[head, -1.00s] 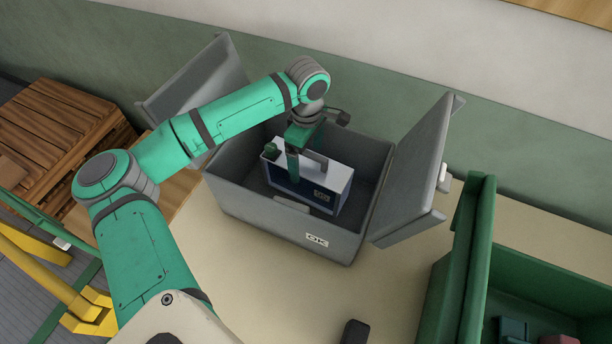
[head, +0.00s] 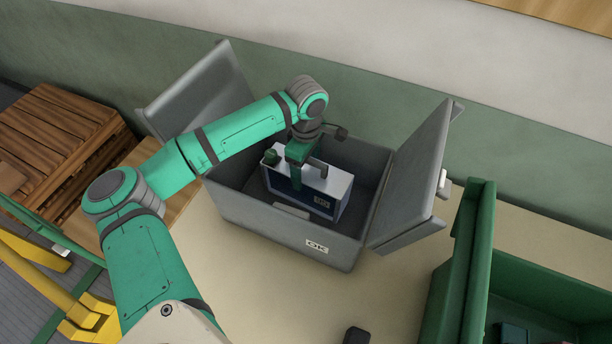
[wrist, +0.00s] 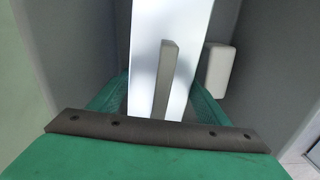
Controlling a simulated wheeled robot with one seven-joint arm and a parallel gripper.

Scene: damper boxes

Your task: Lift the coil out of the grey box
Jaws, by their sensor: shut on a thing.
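The coil (head: 325,188) is a block with a white top, a dark blue side and a small label. It stands inside the grey box (head: 335,252), whose two flaps are open. My gripper (head: 297,175) reaches down into the box and is shut on the coil across its narrow width. In the wrist view the white top of the coil (wrist: 148,75) lies between the two green fingers (wrist: 158,95), with a grey bar handle (wrist: 165,80) on it. The coil's underside is hidden, so I cannot tell whether it touches the box floor.
The open flaps, left (head: 195,92) and right (head: 415,180), rise beside my arm. A green crate (head: 465,265) stands at the right. A wooden pallet stack (head: 60,135) is at the left. The table between box and crate is mostly clear.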

